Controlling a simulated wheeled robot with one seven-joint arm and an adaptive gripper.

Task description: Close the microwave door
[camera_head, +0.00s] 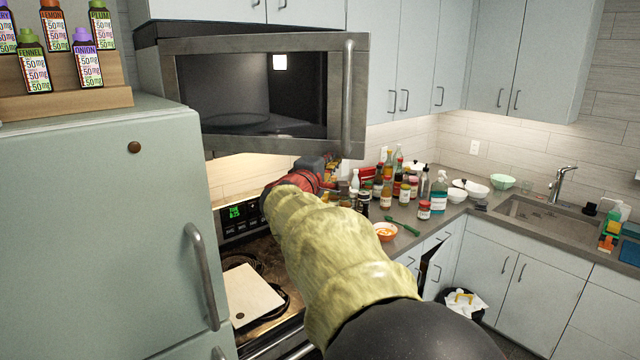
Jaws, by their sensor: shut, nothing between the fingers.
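The microwave (148,62) hangs under the upper cabinets at the upper left. Its door (190,141) has a grey frame, a large dark window and a vertical bar handle (347,98) on the right. The door stands partly open, its handle side swung out toward me. A round plate shows dimly through the window. My gripper (328,163) is just below the door's lower right corner, beyond my yellow-sleeved arm. It is shut and empty, and its fingertips are small and partly hidden. I cannot tell whether it touches the door.
A green fridge (95,220) fills the left, with a wooden rack of bottles (65,104) on top. The stove (262,255) is below, with a white board (250,295) on it. Several bottles and bowls crowd the counter (455,211) to the right.

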